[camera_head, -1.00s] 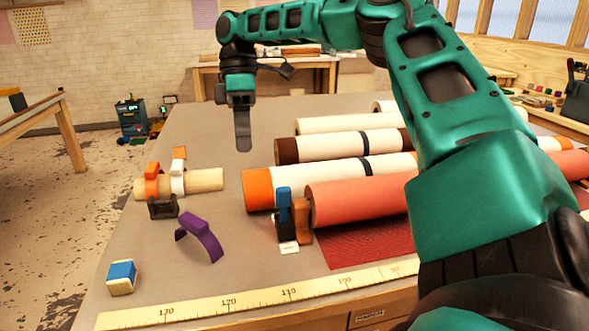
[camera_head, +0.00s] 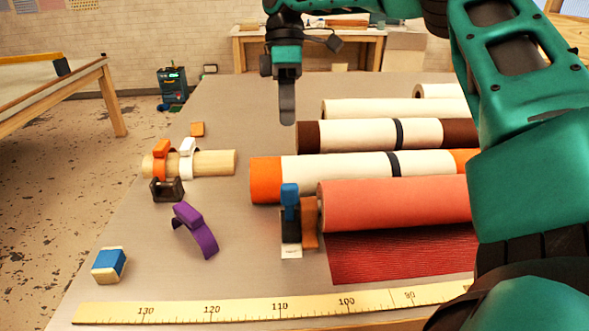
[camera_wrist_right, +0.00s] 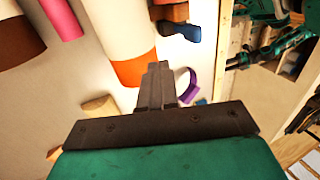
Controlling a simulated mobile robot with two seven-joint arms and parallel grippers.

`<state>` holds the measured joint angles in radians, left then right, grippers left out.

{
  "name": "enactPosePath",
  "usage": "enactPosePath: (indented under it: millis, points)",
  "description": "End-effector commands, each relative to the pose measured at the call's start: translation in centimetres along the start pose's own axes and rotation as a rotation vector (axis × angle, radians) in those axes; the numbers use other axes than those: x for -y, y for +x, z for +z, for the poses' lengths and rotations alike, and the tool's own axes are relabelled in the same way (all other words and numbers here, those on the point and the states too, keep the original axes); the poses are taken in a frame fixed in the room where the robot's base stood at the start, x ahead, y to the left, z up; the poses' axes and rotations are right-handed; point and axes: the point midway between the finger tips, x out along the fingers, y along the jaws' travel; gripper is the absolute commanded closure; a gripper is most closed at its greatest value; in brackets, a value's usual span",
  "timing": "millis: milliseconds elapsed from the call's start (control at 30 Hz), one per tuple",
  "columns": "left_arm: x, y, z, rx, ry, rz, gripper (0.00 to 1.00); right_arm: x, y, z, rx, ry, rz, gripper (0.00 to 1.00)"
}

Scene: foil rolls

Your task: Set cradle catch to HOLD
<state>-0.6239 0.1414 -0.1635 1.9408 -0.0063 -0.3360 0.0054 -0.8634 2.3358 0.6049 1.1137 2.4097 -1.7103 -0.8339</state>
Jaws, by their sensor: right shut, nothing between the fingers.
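The cradle catch appears to be the blue lever (camera_head: 290,196) on a dark post at the left end of the salmon-red roll (camera_head: 395,203). It stands upright beside a brown end block (camera_head: 309,222), with a small white label (camera_head: 291,251) at its foot, too small to read. In the right wrist view the blue piece (camera_wrist_right: 187,32) shows near the top. My right gripper (camera_head: 287,118) points down, shut and empty, above the table behind the orange-ended roll, apart from the catch. Its closed fingers show in the wrist view (camera_wrist_right: 157,75). My left gripper is out of view.
Cream rolls with orange (camera_head: 265,180) and brown (camera_head: 307,136) ends lie behind the red roll. A purple clip (camera_head: 195,230), a blue-and-cream block (camera_head: 109,265) and a wooden roll with clips (camera_head: 217,163) are at left. A yellow ruler (camera_head: 250,304) runs along the front.

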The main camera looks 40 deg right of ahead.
Motion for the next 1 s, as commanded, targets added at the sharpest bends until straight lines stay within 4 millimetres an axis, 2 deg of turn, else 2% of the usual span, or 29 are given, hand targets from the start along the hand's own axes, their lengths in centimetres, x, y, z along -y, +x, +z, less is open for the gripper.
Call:
enactPosePath:
  millis: [467, 733, 1000]
  points:
    - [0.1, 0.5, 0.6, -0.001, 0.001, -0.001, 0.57, 0.1, 9.7, 0.1, 0.002, -0.001, -0.005, 1.0]
    - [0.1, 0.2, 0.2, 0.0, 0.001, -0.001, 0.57, 2.9, 10.5, 0.1, 0.0, -0.001, -0.001, 1.0]
    - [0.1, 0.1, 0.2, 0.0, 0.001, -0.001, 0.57, 3.7, 10.9, 0.1, 0.0, 0.002, -0.001, 1.0]
